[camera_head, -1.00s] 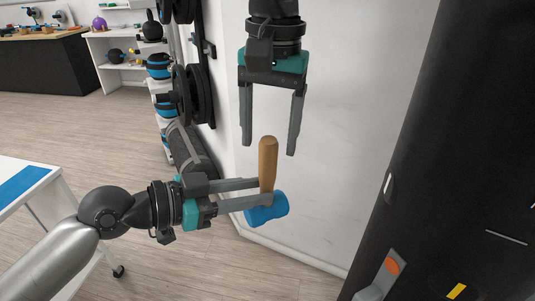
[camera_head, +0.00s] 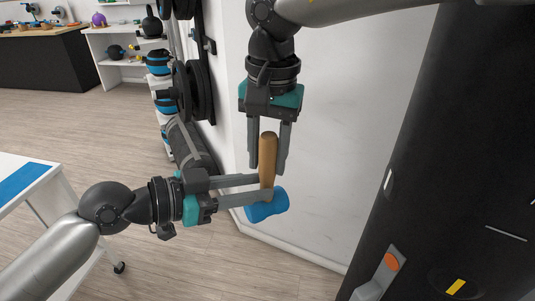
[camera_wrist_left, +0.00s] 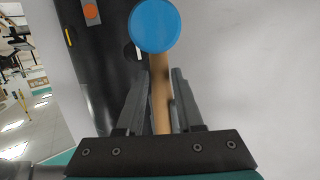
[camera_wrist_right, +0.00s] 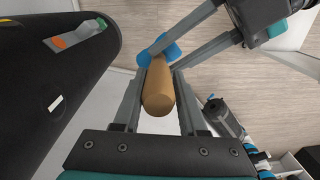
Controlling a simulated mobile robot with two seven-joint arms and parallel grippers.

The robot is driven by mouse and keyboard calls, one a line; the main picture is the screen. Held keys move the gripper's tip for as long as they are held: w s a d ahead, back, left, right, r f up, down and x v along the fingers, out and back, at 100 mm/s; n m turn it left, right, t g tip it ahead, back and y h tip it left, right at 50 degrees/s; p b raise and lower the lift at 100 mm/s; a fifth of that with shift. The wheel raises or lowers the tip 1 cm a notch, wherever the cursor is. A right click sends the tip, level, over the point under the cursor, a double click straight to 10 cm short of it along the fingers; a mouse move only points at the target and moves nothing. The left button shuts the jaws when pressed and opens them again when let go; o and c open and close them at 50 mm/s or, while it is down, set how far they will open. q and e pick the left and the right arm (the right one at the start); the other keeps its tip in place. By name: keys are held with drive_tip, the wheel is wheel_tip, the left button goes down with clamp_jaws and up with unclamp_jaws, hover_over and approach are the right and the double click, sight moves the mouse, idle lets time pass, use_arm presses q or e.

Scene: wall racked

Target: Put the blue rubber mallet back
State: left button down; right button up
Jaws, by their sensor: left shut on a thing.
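The blue rubber mallet has a blue head (camera_head: 267,205) and a wooden handle (camera_head: 268,160). It is upright in mid-air, head down and handle up. My left gripper (camera_head: 262,188) is shut on the handle just above the head. The mallet's round blue face shows large in the left wrist view (camera_wrist_left: 155,25). My right gripper (camera_head: 267,170) comes from above, with one finger on each side of the upper handle. Its fingers look close to the handle but not clamped. The handle's end lies between them in the right wrist view (camera_wrist_right: 158,98). I see no holder for the mallet.
A pale wall (camera_head: 340,130) stands close behind the mallet. Dark weight plates (camera_head: 197,90) hang on the wall's left part. A white table (camera_head: 35,205) with a blue mat is at the left. Shelves (camera_head: 112,75) stand far back. Open floor lies between.

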use_arm(q)
drive_tip(key=shift+r, duration=0.1)
use_arm(e)
clamp_jaws()
drive_tip(key=shift+a, duration=0.1)
use_arm(q)
drive_tip(key=c, duration=0.9)
unclamp_jaws()
drive_tip(key=shift+s+d, duration=0.1)
drive_tip(key=o, duration=0.4)
drive_tip(key=shift+o, duration=0.2)
